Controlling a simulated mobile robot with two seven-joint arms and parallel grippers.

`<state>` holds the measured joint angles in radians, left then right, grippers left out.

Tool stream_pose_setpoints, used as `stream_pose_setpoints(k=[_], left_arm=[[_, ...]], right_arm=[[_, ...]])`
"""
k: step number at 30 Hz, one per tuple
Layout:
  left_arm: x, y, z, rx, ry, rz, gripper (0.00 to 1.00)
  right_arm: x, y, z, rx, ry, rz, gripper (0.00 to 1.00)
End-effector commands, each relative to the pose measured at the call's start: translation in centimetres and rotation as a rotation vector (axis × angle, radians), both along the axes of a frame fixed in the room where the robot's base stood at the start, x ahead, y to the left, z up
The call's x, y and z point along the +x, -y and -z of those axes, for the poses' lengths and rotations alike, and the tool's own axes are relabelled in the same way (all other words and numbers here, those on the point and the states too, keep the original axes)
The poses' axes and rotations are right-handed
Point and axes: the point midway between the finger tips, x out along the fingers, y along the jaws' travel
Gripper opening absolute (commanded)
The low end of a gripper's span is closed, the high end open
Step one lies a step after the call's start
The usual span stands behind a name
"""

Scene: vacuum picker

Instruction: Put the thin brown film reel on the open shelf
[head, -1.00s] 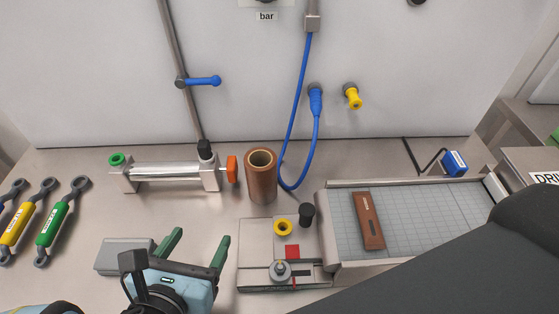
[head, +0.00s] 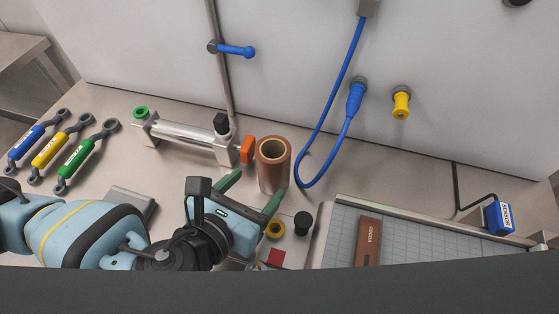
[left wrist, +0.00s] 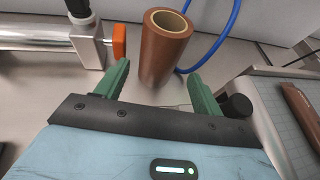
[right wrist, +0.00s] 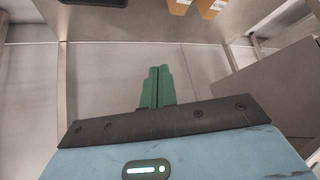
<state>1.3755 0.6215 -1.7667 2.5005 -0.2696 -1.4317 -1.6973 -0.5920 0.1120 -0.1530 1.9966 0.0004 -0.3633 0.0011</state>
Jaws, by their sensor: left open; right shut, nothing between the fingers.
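The brown film reel (head: 273,168) is a hollow upright roll standing on the metal bench, with a pale core in its top. It also shows in the left wrist view (left wrist: 163,50). My left gripper (head: 251,192) is open and points at the reel. In the left wrist view the reel appears between and just beyond the green fingertips (left wrist: 159,74), not clamped. My right gripper (right wrist: 160,75) is shut and empty, away from the bench objects. I cannot identify the open shelf in these views.
A gridded tray (head: 340,225) with a brown bar lies right.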

Motion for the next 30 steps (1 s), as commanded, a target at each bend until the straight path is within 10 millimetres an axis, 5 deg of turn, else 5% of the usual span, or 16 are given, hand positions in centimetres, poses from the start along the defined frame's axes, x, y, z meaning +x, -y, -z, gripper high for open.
stream_pose_setpoints(k=[11, 21, 30], left_arm=[[1.8, 1.0, 1.3, -0.002, -0.006, 0.0, 0.68], [2.4, 1.3, 0.9, 0.001, 0.002, -0.001, 0.68], [5.6, 3.1, 2.0, 0.001, 0.001, -0.001, 0.68]], right_arm=[[-3.2, -0.3, 3.8, 0.003, -0.081, 0.001, 0.0], [-2.0, -0.3, 3.7, 0.005, -0.059, 0.002, 0.0], [-2.2, -0.4, 3.9, 0.006, -0.062, 0.002, 0.0]])
